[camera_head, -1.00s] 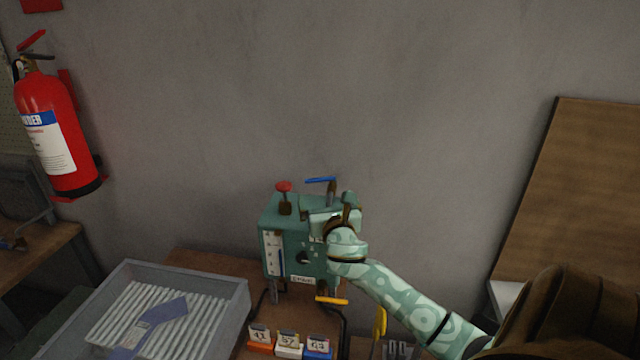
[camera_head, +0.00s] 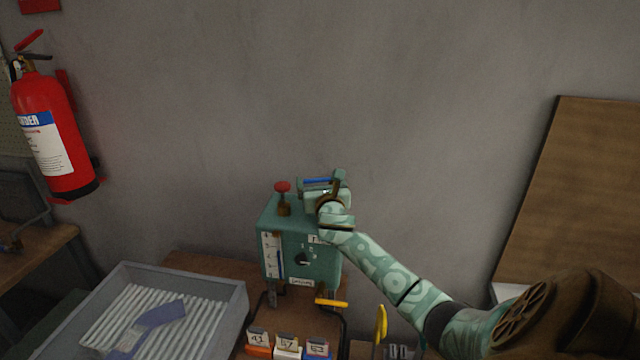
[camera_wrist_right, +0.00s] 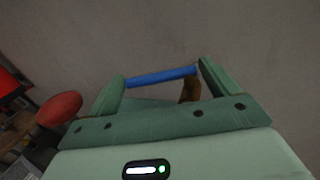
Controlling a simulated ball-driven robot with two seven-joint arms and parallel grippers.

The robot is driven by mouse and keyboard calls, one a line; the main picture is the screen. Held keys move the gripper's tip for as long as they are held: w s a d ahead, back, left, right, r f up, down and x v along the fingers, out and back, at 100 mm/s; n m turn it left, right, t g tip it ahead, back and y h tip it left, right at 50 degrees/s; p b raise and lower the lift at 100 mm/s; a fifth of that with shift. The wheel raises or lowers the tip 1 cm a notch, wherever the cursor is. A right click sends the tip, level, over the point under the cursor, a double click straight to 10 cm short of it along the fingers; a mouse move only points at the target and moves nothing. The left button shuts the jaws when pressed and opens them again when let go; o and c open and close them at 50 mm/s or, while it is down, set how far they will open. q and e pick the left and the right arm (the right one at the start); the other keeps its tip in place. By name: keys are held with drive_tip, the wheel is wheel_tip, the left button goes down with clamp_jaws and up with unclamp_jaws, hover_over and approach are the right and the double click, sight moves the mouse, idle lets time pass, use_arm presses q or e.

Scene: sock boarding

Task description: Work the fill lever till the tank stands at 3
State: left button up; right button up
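The teal tank box (camera_head: 312,262) stands on the bench near the wall. Its front left carries a white scale strip (camera_head: 267,255) with a thin blue column (camera_head: 279,262); the figures are too small to read. The blue-handled lever (camera_head: 317,181) stands on top at the back right. My right gripper (camera_head: 322,186) is at this lever, over the box top. In the right wrist view the blue handle (camera_wrist_right: 160,77) lies crosswise between my two spread fingers, its brown post near the right finger. I cannot tell whether the fingers touch it. My left gripper is not in view.
A red knob (camera_head: 283,187) stands left of the lever; it also shows in the wrist view (camera_wrist_right: 60,108). A yellow handle (camera_head: 331,303) is below the box. Number cards (camera_head: 288,342) stand in front. A grey tray (camera_head: 236,305) is at left. The wall is close behind.

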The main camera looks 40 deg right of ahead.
drive_tip(key=shift+w+d+m+g+h, duration=0.1)
drive_tip(key=shift+w+m+g+h, duration=0.15)
drive_tip(key=shift+m+g+h, duration=0.55)
drive_tip(key=shift+w+m+g+h, duration=0.25)
drive_tip(key=shift+m+g+h, duration=0.4)
drive_tip(key=shift+h, duration=0.25)
drive_tip(key=o, duration=1.2)
drive_tip(key=shift+s+d, duration=0.1)
